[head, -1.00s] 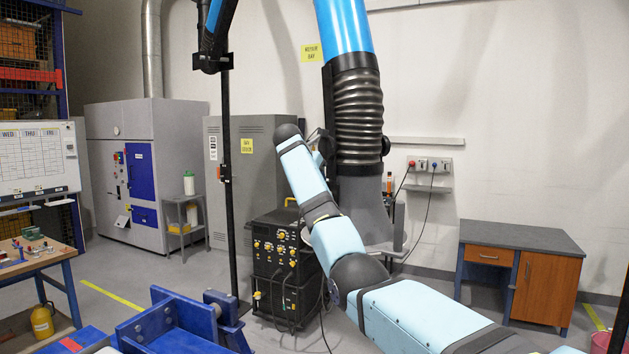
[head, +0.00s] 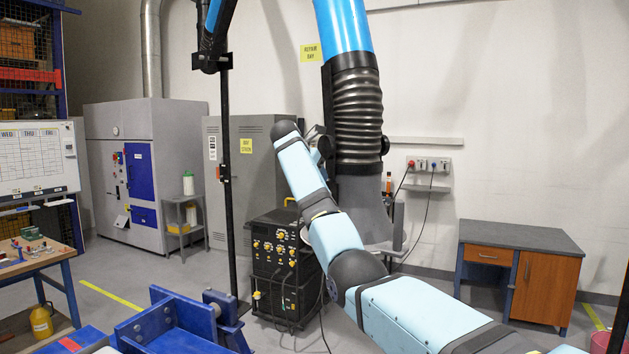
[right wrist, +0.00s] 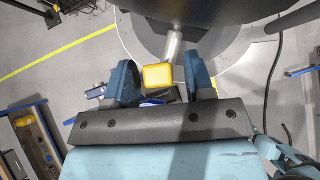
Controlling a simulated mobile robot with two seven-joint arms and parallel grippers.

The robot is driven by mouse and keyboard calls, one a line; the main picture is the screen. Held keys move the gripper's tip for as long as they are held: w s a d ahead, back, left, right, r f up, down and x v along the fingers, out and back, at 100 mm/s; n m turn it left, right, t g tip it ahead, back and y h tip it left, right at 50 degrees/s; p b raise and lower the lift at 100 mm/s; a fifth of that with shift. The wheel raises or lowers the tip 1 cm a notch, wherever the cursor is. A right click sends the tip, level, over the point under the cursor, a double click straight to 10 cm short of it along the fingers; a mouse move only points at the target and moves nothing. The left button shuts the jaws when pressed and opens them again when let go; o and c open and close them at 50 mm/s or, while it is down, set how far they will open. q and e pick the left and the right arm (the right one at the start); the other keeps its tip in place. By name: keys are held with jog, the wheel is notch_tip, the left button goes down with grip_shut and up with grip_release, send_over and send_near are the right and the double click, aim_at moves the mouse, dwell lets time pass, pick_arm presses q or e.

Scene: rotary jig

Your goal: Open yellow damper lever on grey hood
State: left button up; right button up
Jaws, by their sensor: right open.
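The grey hood (head: 364,210) hangs at the lower end of the ribbed black duct in the head view. My right arm reaches up in front of it, and my right gripper (head: 322,148) is mostly hidden behind my wrist there. In the right wrist view the yellow damper lever end (right wrist: 158,76) sits on a short metal stem below the dark hood body. My right gripper (right wrist: 162,84) is open, with one blue finger on each side of the yellow end. A gap shows on both sides of it. My left gripper is not in view.
A black machine with yellow knobs (head: 278,262) stands below and left of the hood. A black post (head: 227,180) rises left of it. A blue fixture (head: 175,325) is at the bottom left. A desk (head: 520,250) stands at right, with open floor between.

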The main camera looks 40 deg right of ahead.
jog(key=b+v, duration=0.2)
jog(key=v, duration=1.1)
jog(key=shift+b, duration=0.4)
jog(key=shift+f, duration=0.1)
